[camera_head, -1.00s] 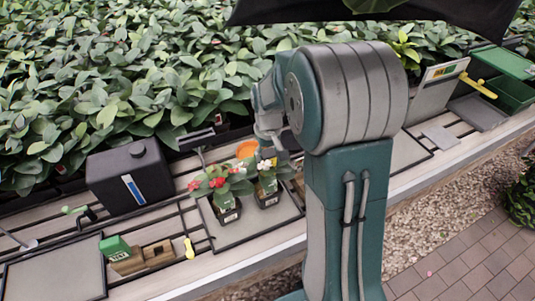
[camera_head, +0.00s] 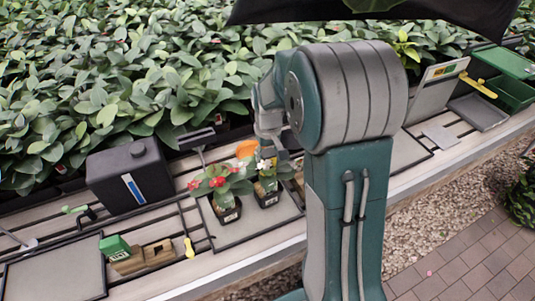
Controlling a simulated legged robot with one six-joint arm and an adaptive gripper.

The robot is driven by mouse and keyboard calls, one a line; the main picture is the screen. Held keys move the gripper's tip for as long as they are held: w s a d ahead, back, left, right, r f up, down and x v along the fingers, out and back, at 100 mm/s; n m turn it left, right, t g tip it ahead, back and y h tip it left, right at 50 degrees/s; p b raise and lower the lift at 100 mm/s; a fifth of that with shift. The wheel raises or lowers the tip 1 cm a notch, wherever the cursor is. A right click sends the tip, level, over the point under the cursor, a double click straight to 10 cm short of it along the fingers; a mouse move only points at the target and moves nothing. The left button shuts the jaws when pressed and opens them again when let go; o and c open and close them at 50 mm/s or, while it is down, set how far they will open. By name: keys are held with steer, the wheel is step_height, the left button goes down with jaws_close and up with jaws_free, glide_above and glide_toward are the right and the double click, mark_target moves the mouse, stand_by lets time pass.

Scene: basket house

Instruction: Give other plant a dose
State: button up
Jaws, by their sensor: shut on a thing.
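Two small potted plants stand side by side on a grey tray (camera_head: 240,233). The left plant (camera_head: 220,187) has red flowers and a black pot. The right plant (camera_head: 267,185) has white flowers and a black pot. My gripper (camera_head: 270,135) is just above and behind the white-flowered plant, mostly hidden by my own arm. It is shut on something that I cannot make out. An orange rounded thing (camera_head: 246,149) shows beside it, behind the plants; I cannot tell whether they touch.
A black canister (camera_head: 128,175), a green box (camera_head: 114,247), a wooden block (camera_head: 148,256) and a yellow-handled item (camera_head: 189,248) sit to the left. A green bin (camera_head: 512,92) is at the far right. Dense foliage borders the back of the bench.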

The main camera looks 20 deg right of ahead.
steer(key=shift+r, duration=3.4)
